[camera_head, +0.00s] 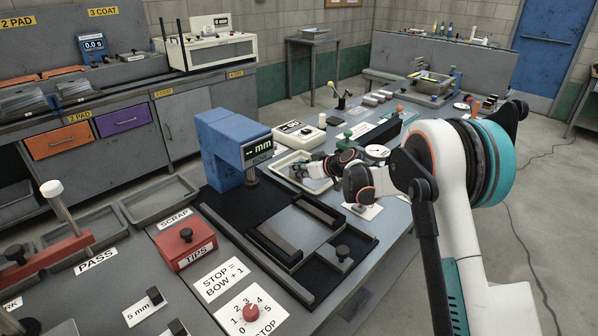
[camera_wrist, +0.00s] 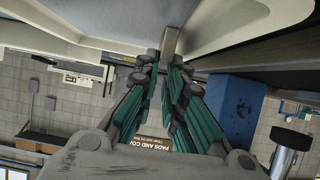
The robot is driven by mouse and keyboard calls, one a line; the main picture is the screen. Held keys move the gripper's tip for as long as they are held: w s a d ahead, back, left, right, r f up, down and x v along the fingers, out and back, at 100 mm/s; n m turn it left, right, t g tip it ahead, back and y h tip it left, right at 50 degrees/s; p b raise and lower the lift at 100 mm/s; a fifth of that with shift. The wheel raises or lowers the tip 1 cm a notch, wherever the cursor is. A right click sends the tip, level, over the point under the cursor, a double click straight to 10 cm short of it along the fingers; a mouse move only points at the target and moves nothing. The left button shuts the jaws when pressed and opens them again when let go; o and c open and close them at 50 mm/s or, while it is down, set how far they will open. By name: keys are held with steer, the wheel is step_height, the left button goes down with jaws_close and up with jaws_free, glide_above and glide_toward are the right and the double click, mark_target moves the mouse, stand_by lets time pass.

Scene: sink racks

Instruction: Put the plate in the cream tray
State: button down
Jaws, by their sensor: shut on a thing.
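The cream tray (camera_head: 287,181) is a shallow, pale, rimmed tray on the bench, just right of the blue gauge block. My gripper (camera_head: 301,171) is over the tray, reaching in from the right, low and close to its floor. In the wrist view, my gripper (camera_wrist: 171,58) has its teal-padded fingers closed in on a narrow grey piece, seen edge-on, which I take to be the plate (camera_wrist: 172,41). Most of the plate is hidden by the fingers. I cannot tell whether it touches the tray. The tray's pale wall (camera_wrist: 262,18) fills the upper right there.
The blue gauge with an "mm" display (camera_head: 232,146) stands close left of the tray. A black fixture (camera_head: 300,235) lies in front of it. A cream box with buttons (camera_head: 299,134) is behind.

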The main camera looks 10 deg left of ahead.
mark_target(313, 186)
steer(key=c, duration=1.7)
jaws_free()
steer(key=shift+p+v, duration=1.3)
steer(key=shift+v, duration=2.55)
steer(key=s+d+r+m+h, duration=0.2)
steer(key=s+d+r, duration=0.4)
steer(key=s+r, duration=0.3)
steer(key=s+d+r+m+h, duration=0.25)
steer(key=s+d+r, duration=0.35)
steer(key=s, duration=0.5)
steer(key=s+d+f+m+h, duration=0.1)
steer(key=s+d, duration=0.3)
steer(key=s, duration=0.5)
steer(key=s+d+f+m+h, duration=0.1)
steer(key=s+d+m+h, duration=0.1)
steer(key=s, duration=0.7)
steer(key=s+d+f+m+h, duration=0.1)
steer(key=s+d+m+h, duration=0.1)
steer(key=s+d, duration=0.4)
steer(key=shift+s+f+m, duration=0.1)
steer(key=shift+s+m, duration=0.35)
steer(key=shift+s, duration=1.15)
